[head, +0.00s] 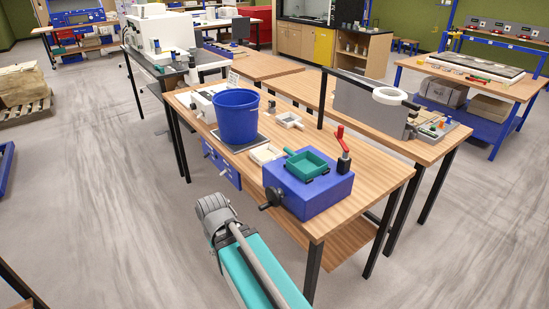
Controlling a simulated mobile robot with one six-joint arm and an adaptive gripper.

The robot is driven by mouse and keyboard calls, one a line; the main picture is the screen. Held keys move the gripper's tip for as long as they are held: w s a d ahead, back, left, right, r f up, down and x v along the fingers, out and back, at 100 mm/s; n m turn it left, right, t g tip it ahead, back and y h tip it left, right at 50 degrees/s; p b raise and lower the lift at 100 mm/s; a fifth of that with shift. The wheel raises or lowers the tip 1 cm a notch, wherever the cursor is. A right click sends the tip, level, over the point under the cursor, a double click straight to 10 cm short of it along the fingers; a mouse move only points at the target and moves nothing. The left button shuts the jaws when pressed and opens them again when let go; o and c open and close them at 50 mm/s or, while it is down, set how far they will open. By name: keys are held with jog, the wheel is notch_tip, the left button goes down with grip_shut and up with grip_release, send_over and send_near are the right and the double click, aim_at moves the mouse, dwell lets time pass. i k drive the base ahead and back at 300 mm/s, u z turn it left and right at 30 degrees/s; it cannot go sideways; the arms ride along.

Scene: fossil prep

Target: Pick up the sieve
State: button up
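I cannot tell for sure which thing is the sieve. A small pale square frame (289,120) with a dark inside lies flat on the near wooden table, right of the blue bucket (238,115). A white round ring (390,94) sits on top of a grey machine (362,104) on the table behind. Both are too small to show any mesh. No gripper fingers show in the head view, so I cannot see whether my gripper is open or holds anything.
On the near table (382,171) stand a blue box (318,193) with a green tray (306,164), a red-handled tool (342,143) and a cream tray (265,154). The table's front right corner is bare. Open grey floor (110,190) lies left.

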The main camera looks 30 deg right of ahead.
aim_at(265, 153)
jog(key=u, duration=0.1)
jog(key=i, duration=0.95)
jog(key=z, duration=0.05)
